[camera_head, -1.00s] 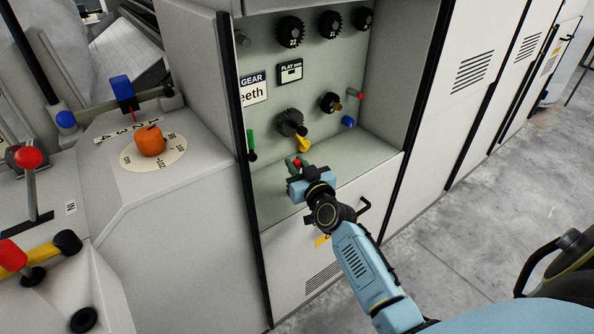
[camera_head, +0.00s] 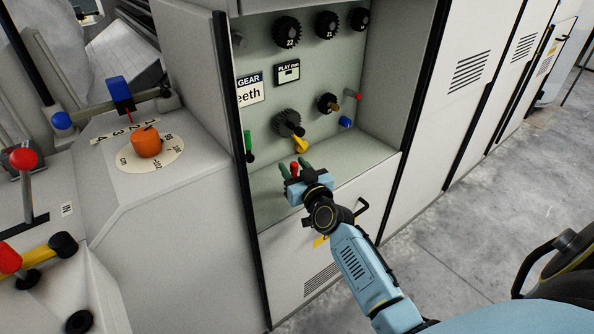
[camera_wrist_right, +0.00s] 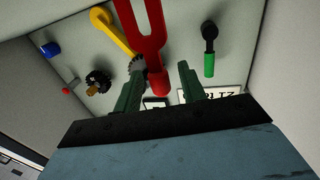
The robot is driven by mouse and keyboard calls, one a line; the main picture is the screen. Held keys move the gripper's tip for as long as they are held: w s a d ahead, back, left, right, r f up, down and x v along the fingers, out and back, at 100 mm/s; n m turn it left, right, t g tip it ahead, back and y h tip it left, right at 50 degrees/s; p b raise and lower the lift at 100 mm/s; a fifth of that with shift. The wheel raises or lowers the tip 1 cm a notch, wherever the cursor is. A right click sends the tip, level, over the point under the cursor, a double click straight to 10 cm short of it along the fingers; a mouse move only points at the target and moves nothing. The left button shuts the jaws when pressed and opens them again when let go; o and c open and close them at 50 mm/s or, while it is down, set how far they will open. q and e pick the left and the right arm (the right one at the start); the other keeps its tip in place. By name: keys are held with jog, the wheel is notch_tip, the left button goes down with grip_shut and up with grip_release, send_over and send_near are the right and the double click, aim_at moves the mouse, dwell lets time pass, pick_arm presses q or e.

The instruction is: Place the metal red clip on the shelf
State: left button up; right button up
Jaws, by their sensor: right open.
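The red clip (camera_wrist_right: 151,45) is fork-shaped in the right wrist view, its stem end between my right gripper's green fingers and its prongs running out of the top edge. In the head view its small red part (camera_head: 294,168) shows between the same fingers. My right gripper (camera_head: 295,166) is open, with a gap beside the clip; the wrist view also shows its fingers (camera_wrist_right: 158,88). It is over the front of the pale green shelf (camera_head: 352,152) in the cabinet recess. I cannot tell whether the clip rests on the shelf. My left gripper is not in view.
Gears (camera_head: 287,32), a yellow lever (camera_head: 300,144), a green-handled lever (camera_head: 248,142) and a blue knob (camera_head: 345,122) are on the recess's back panel. A grey machine with an orange knob (camera_head: 146,141) stands left. The shelf's right part is clear.

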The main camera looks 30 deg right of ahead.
jog(key=shift+r, duration=0.15)
jog(key=s+a+p, duration=0.1)
jog(key=s+p, duration=0.2)
jog(key=s, duration=0.9)
jog(key=s+a+f+n+g+y, duration=0.2)
jog(key=s+a+f+g, duration=0.25)
jog(key=f, duration=0.45)
jog(key=s+a+f+n+g+y, duration=0.1)
jog(key=s+a+f+g+y, duration=0.15)
jog(key=s+f+g, duration=0.4)
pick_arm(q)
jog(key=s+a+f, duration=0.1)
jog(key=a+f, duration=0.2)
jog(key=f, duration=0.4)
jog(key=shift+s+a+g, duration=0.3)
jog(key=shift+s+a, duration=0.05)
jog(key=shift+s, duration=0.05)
pick_arm(e)
jog(key=s+d+f+g+h, duration=0.1)
jog(key=s+f+g+h, duration=0.2)
jog(key=s+f, duration=0.7)
jog(key=shift+s+d+f+n+g, duration=0.35)
jog(key=shift+s+g, duration=0.35)
jog(key=shift+s, duration=0.45)
